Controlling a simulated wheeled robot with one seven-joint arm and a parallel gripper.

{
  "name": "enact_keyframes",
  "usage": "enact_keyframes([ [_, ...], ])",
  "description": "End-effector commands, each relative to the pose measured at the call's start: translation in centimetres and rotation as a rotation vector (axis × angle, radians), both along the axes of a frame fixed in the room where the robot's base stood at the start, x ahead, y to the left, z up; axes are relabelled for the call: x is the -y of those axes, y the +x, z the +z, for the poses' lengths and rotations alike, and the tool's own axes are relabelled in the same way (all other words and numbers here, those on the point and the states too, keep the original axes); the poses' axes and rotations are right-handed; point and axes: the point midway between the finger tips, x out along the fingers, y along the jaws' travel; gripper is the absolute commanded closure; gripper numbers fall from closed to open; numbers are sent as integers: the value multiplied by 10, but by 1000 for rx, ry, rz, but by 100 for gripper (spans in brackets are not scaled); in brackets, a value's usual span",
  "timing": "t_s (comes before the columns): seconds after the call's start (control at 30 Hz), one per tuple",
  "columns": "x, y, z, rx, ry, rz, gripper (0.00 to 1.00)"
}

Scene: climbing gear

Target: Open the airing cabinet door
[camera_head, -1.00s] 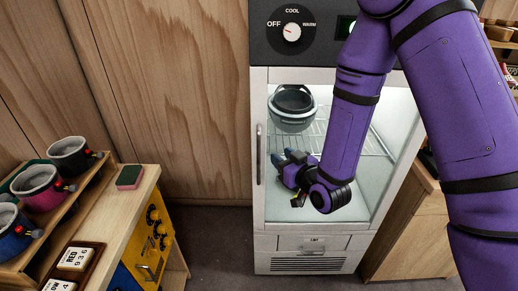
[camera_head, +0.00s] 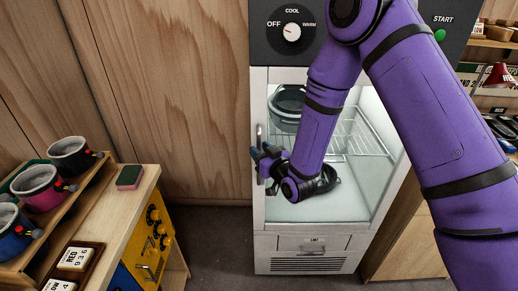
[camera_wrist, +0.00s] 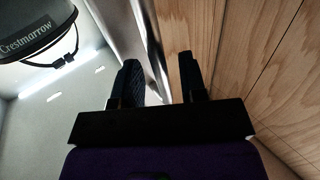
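The airing cabinet (camera_head: 258,215) stands ahead with its glass-fronted door shut. Its upright metal handle (camera_head: 260,136) is on the left edge of the door frame. My gripper (camera_head: 262,158) is at that handle, over its lower part, and hides some of it. In the wrist view my gripper (camera_wrist: 160,80) has its two fingers apart. The handle (camera_wrist: 150,45) shows there as a bright bar running down toward the gap between the fingers. I cannot tell whether either finger touches it.
A dark helmet-like item (camera_head: 287,103) and a wire rack (camera_head: 360,140) are behind the glass. The control dial (camera_head: 291,32) is above the door. A wooden bench (camera_head: 100,215) with several pots stands at left. The floor between bench and cabinet is clear.

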Motion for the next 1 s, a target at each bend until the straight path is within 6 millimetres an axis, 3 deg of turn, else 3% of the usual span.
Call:
enact_keyframes([
  [0.43, -6, 11, 0, 0, 0, -1, 61],
  [0.47, -6, 11, 0, 0, 0, -1, 64],
  [0.63, -6, 10, 0, 0, 0, -1, 100],
  [1.0, -6, 9, 0, 0, 0, 18, 100],
])
